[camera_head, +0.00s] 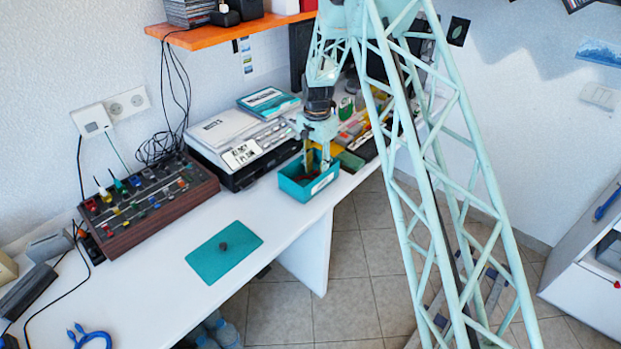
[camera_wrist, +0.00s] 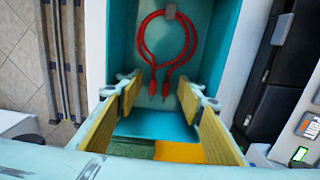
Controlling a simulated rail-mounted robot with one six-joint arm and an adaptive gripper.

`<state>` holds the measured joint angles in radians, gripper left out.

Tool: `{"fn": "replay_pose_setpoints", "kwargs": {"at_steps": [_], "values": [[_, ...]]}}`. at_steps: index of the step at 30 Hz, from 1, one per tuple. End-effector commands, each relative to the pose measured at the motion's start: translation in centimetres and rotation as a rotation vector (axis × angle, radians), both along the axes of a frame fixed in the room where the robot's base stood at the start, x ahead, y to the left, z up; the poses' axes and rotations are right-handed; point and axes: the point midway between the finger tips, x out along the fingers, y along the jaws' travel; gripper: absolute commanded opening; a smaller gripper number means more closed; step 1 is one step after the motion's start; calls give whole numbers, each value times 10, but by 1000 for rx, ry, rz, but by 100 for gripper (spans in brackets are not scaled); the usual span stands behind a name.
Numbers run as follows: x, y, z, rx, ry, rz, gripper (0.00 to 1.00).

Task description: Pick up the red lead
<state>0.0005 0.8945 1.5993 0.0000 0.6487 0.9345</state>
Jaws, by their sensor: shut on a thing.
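In the head view my gripper (camera_head: 318,160) partly hides the lead.
A white-topped device (camera_head: 235,140) stands left of the bin, close beside it. Green and yellow items (camera_head: 349,160) lie just behind it. An orange shelf (camera_head: 230,32) hangs above.

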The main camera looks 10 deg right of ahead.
Motion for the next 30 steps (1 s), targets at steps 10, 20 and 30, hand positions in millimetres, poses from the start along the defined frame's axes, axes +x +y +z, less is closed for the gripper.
{"fn": "replay_pose_setpoints", "kwargs": {"at_steps": [10, 20, 30], "values": [[1, 0, 13, 0, -1, 0, 24], [1, 0, 56, 0, -2, 0, 24], [1, 0, 94, 0, -1, 0, 24]]}}
